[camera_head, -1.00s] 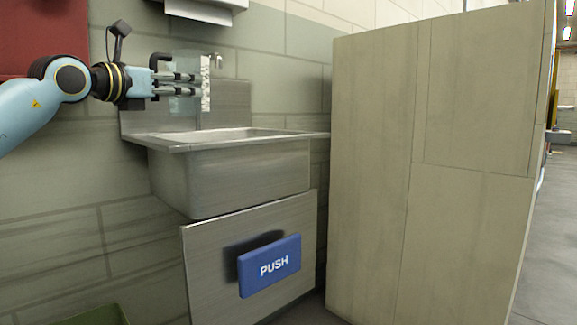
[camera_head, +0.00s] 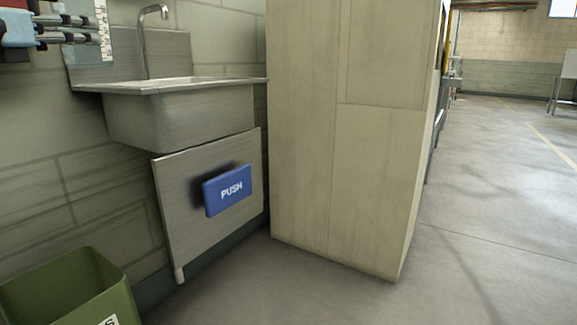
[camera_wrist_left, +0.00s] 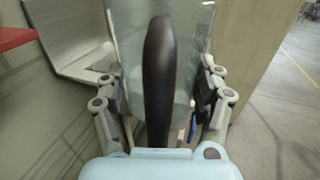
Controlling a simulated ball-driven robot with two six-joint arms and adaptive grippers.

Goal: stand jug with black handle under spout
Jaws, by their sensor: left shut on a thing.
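The clear jug (camera_head: 103,30) with a white marked strip is cut by the upper left edge of the head view. My left gripper (camera_head: 72,34) is shut on it and holds it in the air. The jug's black handle (camera_wrist_left: 158,85) stands between the fingers of my left gripper (camera_wrist_left: 160,100) in the left wrist view. The curved metal spout (camera_head: 153,10) rises above the steel sink (camera_head: 180,125), to the right of the jug and apart from it in the picture. My right gripper is not in view.
A blue PUSH pad (camera_head: 228,190) is on the panel below the sink. A tall pale cabinet (camera_head: 340,160) stands right of the sink. A green bin (camera_head: 85,290) is at lower left. Open floor (camera_head: 480,230) lies to the right. A red thing (camera_wrist_left: 14,38) shows at the left wrist view's edge.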

